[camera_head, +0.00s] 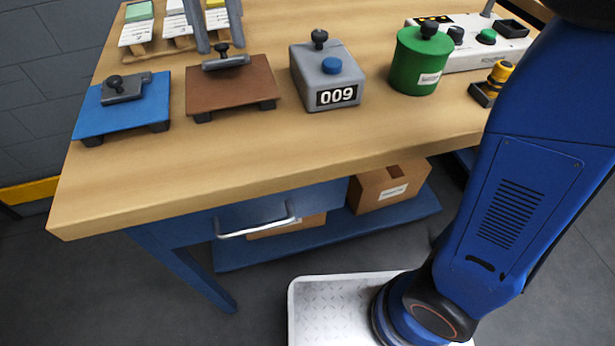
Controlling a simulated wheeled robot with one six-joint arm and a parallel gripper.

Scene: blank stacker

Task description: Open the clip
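Two boards with grey clips lie on the wooden bench. The brown board (235,90) carries a grey bar-shaped clip (226,63) with a dark knob near its back edge. The blue board (120,118) carries a flat grey clip (124,91) with a dark knob. Which one the task means I cannot tell. My gripper (221,46) comes down from the top edge with two grey fingers apart, one on each side of the brown board's clip knob. Contact with the knob cannot be made out. The rest of the gripper is out of view.
A grey box marked 009 (327,80) and a green canister (417,65) stand right of the brown board. A control box (480,55) and a yellow-black device (494,80) are farther right. Labelled blocks (137,30) stand behind. The bench's front strip (250,150) is clear.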

